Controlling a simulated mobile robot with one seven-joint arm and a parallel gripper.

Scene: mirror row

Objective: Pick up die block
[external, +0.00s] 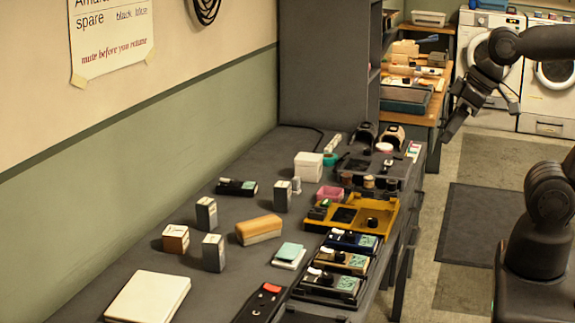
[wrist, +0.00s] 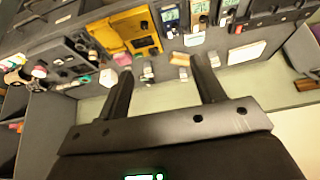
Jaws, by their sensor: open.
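A small cube-like block (external: 175,238) with brown and pale sides stands at the wall side of the long grey table, at the left in the external view. It looks most like the die block, but its markings are too small to read. I cannot pick it out surely in the wrist view. My gripper (external: 455,124) hangs at the upper right of the external view, over the floor beyond the table's right edge, far from the block. In the wrist view my gripper (wrist: 161,68) has its two fingers spread wide, with nothing held between them.
Several grey upright boxes (external: 213,252) stand close around the block. A tan rounded block (external: 258,229) lies right of it and a white book-like slab (external: 148,298) in front. A yellow tray (external: 388,222) and small devices line the right edge. Floor is clear beside the table.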

